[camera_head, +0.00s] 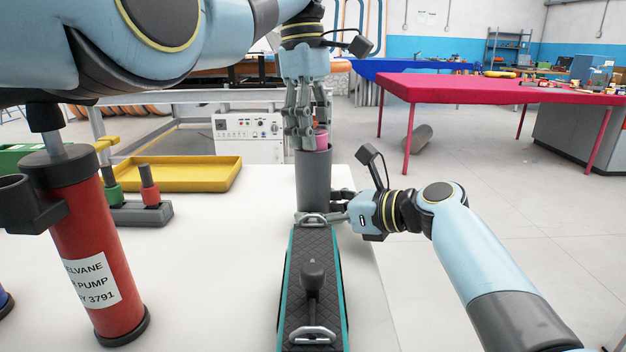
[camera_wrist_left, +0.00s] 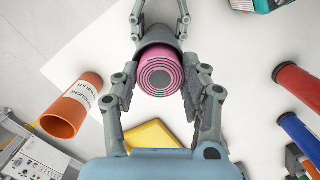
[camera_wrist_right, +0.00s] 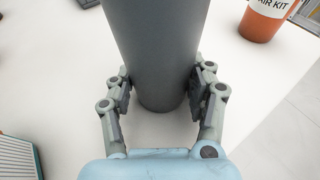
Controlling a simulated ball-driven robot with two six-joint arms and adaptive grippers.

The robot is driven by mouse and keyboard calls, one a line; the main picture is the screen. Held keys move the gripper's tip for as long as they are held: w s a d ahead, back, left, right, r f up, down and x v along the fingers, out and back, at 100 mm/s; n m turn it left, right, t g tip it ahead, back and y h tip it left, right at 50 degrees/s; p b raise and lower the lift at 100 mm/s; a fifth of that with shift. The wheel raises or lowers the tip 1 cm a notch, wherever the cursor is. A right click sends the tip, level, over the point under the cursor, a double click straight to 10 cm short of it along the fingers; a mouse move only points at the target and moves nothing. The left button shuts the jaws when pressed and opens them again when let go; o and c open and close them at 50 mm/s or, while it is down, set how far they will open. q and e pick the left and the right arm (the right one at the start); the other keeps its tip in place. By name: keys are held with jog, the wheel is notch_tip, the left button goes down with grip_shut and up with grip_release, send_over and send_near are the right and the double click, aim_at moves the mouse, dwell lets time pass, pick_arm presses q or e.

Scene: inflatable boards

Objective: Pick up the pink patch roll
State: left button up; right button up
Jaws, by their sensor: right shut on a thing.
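The pink patch roll (camera_head: 322,140) stands upright in the mouth of a grey cylindrical holder (camera_head: 314,180), its top sticking out. In the left wrist view the roll (camera_wrist_left: 161,75) shows its spiral end between the fingers. My left gripper (camera_head: 304,138) points down over the holder with its fingers apart on either side of the roll; whether they touch it I cannot tell. My right gripper (camera_head: 338,205) is shut around the lower part of the holder, which it grips from both sides in the right wrist view (camera_wrist_right: 160,85).
A teal-edged black padded board (camera_head: 335,290) with handles lies in front of the holder. A red pump (camera_head: 88,240), a yellow tray (camera_head: 185,175) and a grey stand (camera_head: 140,213) are at left. An orange repair kit tub (camera_wrist_left: 72,112) shows in the left wrist view.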

pick_arm(q)
jog(key=c, duration=0.7)
pick_arm(e)
jog(key=o, duration=0.9)
pick_arm(q)
jog(key=shift+o, duration=0.2)
notch_tip(320, 180, up, 10)
pick_arm(e)
jog(key=shift+o, duration=0.2)
